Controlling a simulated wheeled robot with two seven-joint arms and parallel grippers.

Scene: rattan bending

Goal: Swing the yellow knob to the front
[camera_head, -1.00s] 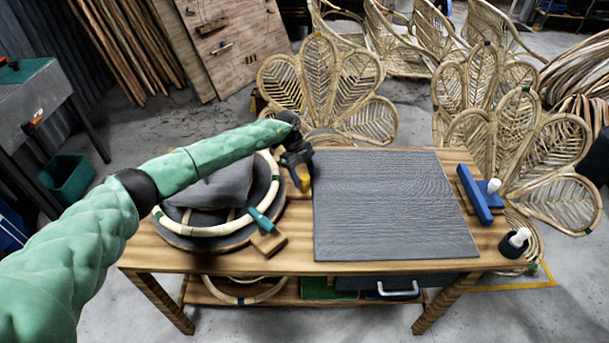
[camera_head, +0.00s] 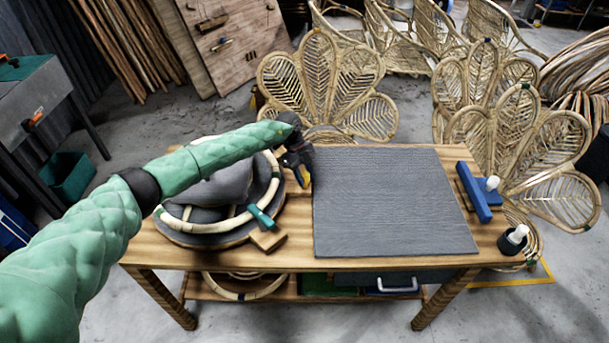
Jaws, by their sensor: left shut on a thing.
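The round bending jig (camera_head: 185,240) lies on the left of the wooden table, with a pale rattan ring (camera_head: 225,222) and a teal-handled clamp (camera_head: 261,217) at its front right. My left gripper (camera_head: 301,173) points down at the jig's right edge, between it and the grey mat. It is shut on the yellow knob (camera_head: 304,180), of which only a small bit shows; the dark fingers hide the rest. My left forearm covers the back of the jig. My right gripper is out of view.
A grey mat (camera_head: 395,205) covers the table's middle and right. A blue tool (camera_head: 474,191) and a dark bottle with a white top (camera_head: 513,240) stand at the right end. Rattan chairs (camera_head: 325,85) stand close behind the table.

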